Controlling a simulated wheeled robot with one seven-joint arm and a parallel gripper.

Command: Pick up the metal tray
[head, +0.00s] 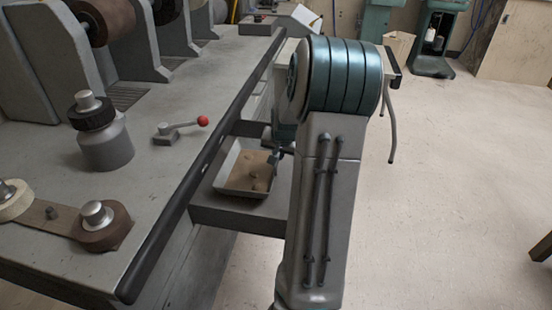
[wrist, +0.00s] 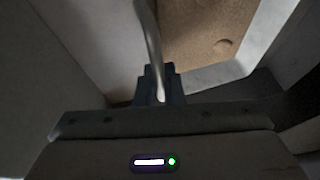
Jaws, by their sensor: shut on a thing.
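The metal tray (head: 227,184) is a shallow grey-white tray with a brown bottom and a few small brown lumps in it. It sits in or over the grey drawer-like shelf (head: 245,218) at the machine's side; whether it touches the shelf is not clear. My gripper (head: 277,155) is at the tray's right rim, partly hidden behind my arm in the head view. In the wrist view my gripper (wrist: 160,98) is shut on the tray's rim, with the brown bottom and one lump of the tray (wrist: 212,76) beyond it.
The machine bench (head: 150,190) with a dark front edge rail runs along the left. A red-knobbed lever (head: 202,121) and rollers stand on it. The floor (head: 440,190) to the right is mostly clear.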

